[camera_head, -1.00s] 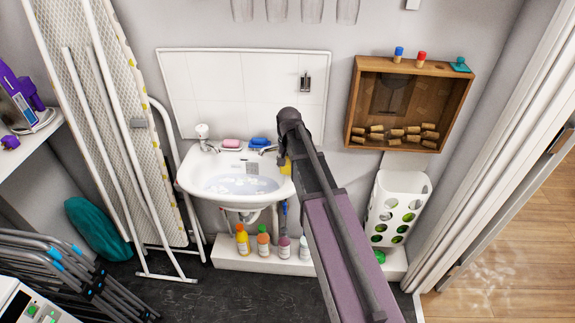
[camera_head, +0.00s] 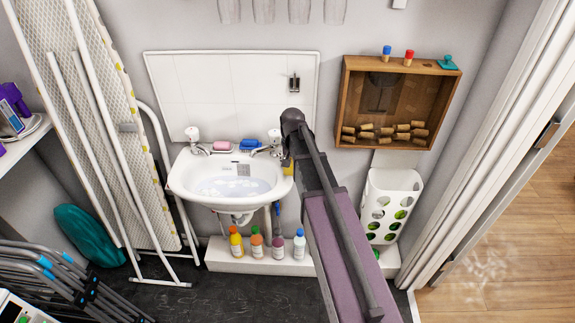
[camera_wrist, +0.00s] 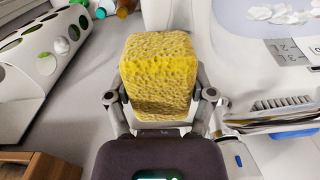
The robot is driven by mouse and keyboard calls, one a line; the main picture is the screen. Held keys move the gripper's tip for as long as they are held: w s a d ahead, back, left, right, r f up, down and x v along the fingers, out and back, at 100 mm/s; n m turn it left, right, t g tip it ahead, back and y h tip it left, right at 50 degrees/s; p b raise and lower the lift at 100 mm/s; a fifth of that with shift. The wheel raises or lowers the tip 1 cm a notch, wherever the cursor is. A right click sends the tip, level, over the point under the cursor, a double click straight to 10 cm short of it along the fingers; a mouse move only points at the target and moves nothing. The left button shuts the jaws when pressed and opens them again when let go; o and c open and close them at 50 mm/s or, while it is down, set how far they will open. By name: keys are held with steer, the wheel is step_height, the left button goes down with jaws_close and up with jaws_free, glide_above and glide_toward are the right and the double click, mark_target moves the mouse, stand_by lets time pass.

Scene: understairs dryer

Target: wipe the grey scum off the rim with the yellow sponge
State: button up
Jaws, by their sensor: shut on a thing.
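The yellow sponge (camera_wrist: 160,75) is held between the fingers of my gripper (camera_wrist: 160,100) in the wrist view. In the head view only a small yellow part of the sponge (camera_head: 288,168) shows beside my arm, at the right end of the white sink (camera_head: 180,182). The sink's rim (camera_wrist: 205,45) shows beyond the sponge in the wrist view, but contact is unclear. A grey patch (camera_head: 243,170) lies at the back of the basin; I cannot tell if it is the scum. It also shows, with digit-like marks, in the wrist view (camera_wrist: 285,52).
Pink soap (camera_head: 222,146), blue soap (camera_head: 249,144) and two taps stand at the sink's back. Several bottles (camera_head: 257,243) stand on a ledge below. A wooden box of corks (camera_head: 345,100) hangs right, above a white holed bin (camera_head: 410,180). An ironing board (camera_head: 95,130) leans left.

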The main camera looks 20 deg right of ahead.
steer(key=shift+r, duration=0.1)
steer(key=shift+r+p, duration=2.95)
steer(key=shift+p, duration=0.1)
steer(key=shift+r+p, duration=1.5)
steer(key=shift+a, duration=0.1)
